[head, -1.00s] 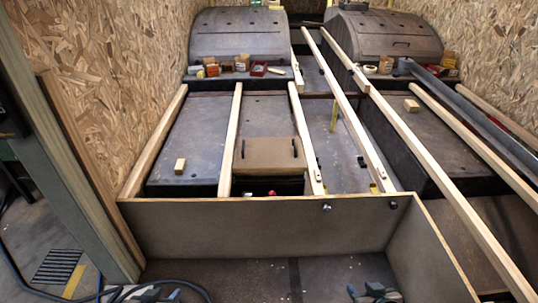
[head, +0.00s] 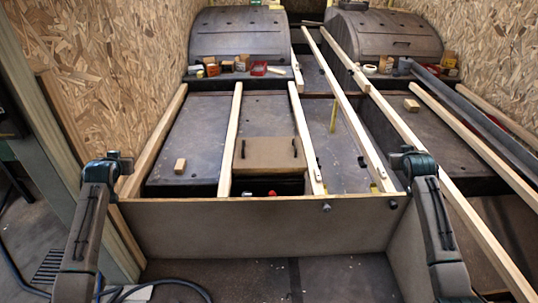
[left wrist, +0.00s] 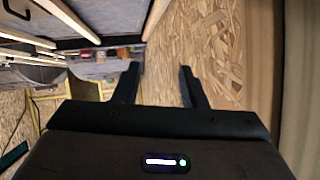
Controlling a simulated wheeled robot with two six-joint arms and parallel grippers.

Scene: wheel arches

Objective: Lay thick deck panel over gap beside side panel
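A brown deck panel (head: 268,151) with two dark handles lies between two wooden rails in the head view. A dark open gap (head: 262,187) is in front of it, with small red and white things inside. A long brown upright board (head: 260,229) stands across the front, possibly the side panel; I cannot tell. In the left wrist view my left gripper (left wrist: 159,70) is open and empty, its two fingers apart before the chipboard wall. My arms are raised either side of the front board; neither gripper shows clearly in the head view.
Pale rails such as the long right one (head: 450,193) run front to back. Small wood blocks lie on the grey floor, one at left (head: 180,166) and one at right (head: 411,105). Grey wheel arches (head: 240,33) and small boxes are at the back. Chipboard walls bound both sides.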

